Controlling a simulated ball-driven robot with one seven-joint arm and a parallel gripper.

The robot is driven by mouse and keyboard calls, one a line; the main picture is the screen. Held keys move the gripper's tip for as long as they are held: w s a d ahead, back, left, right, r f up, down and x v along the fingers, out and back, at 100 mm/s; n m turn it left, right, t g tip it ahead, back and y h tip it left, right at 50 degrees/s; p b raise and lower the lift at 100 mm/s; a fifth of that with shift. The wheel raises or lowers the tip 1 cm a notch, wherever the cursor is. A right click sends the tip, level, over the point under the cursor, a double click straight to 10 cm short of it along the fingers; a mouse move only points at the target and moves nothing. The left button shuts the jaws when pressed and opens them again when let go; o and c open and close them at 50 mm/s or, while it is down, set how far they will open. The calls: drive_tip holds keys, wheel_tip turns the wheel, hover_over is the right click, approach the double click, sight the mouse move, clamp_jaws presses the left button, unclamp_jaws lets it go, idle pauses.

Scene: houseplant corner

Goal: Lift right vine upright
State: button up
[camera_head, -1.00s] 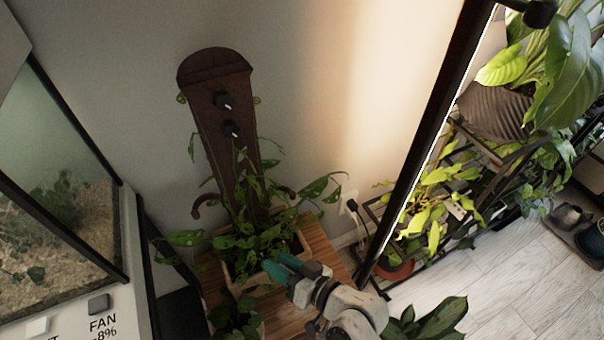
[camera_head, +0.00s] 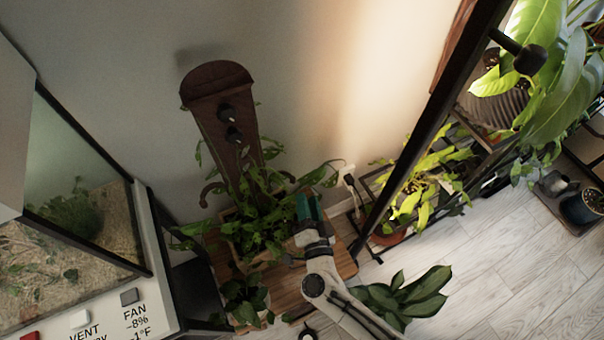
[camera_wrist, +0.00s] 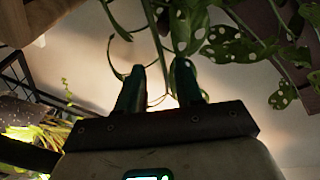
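The right vine (camera_head: 322,176) arches out from the right side of a planter, its leaves drooping to the right. My gripper (camera_head: 309,206) is at the planter's right side, just below those leaves. In the wrist view my gripper (camera_wrist: 158,78) has its two teal fingers apart. A thin stem and curling tendrils show between and beyond the fingertips; I cannot tell their depth. Speckled leaves (camera_wrist: 187,32) hang close above the right finger. A brown support board (camera_head: 215,130) with two black clips (camera_head: 227,112) rises from the planter, with foliage around its lower part.
The planter stands on a wooden stand (camera_head: 284,285). A glass terrarium (camera_head: 95,180) is at left. A black-framed shelf (camera_head: 432,125) with plants is at right. A leafy floor plant (camera_head: 405,295) is near my arm. White floor (camera_head: 500,270) is open at lower right.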

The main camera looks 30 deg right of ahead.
sight(297, 190)
drive_tip(key=b+x, duration=0.1)
drive_tip(key=x, duration=0.7)
drive_tip(key=shift+w, duration=0.15)
drive_tip(key=shift+c, duration=0.3)
clamp_jaws()
